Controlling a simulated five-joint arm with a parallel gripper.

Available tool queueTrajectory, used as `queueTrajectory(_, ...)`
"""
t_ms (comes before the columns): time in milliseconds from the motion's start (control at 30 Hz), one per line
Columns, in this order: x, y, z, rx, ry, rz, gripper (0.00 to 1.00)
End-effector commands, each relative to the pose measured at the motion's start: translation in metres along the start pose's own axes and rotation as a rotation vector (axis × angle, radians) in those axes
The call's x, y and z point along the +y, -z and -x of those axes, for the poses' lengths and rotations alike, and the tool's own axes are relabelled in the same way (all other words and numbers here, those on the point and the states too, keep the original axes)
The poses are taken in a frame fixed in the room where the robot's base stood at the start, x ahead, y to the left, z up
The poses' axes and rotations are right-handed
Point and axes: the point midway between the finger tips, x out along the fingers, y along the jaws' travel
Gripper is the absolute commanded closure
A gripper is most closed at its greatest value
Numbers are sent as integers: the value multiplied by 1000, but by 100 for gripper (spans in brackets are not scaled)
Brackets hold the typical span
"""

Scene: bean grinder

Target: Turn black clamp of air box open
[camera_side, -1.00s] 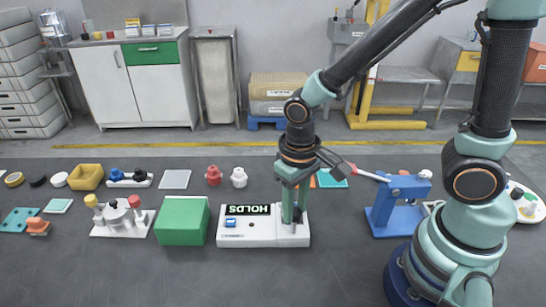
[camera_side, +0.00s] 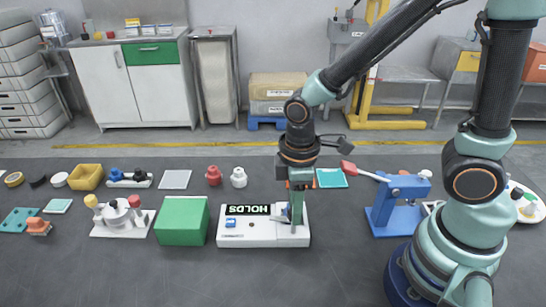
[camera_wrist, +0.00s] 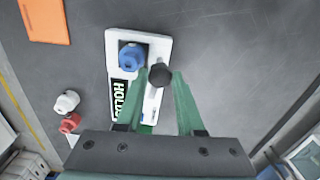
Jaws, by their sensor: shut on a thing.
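The white air box (camera_side: 262,237), labelled HOLDS, lies on the dark floor mat; its white plate (camera_wrist: 118,42) also shows in the wrist view. A blue knob (camera_wrist: 131,56) sits on it beside the black clamp (camera_wrist: 160,75), seen as a round dark knob. My gripper (camera_wrist: 161,78) has its two green fingers on either side of the black clamp, shut on it. In the side view my gripper (camera_side: 299,226) points down at the right end of the box, with the fingers seen nearly edge-on. They hide most of the clamp there.
A green block (camera_side: 182,222) stands just left of the box. A blue press with a red-tipped lever (camera_side: 397,200) stands to the right. Red (camera_side: 214,175) and white (camera_side: 239,178) knobs lie behind. The mat in front of the box is clear.

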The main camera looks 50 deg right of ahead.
Motion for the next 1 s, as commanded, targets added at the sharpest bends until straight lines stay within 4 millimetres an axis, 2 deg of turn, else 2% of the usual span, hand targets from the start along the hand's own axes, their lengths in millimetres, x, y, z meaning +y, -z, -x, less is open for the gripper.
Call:
queueTrajectory(333, 0, 0, 1, 1, 0, 134, 100)
queueTrajectory(867, 0, 1, 1, 1, -1, 155, 100)
queueTrajectory(900, 0, 1, 1, 2, -1, 155, 52)
queueTrajectory(933, 0, 1, 1, 2, -1, 155, 40)
queueTrajectory(967, 0, 1, 1, 2, -1, 155, 33)
queueTrajectory(1000, 0, 1, 1, 1, -1, 155, 33)
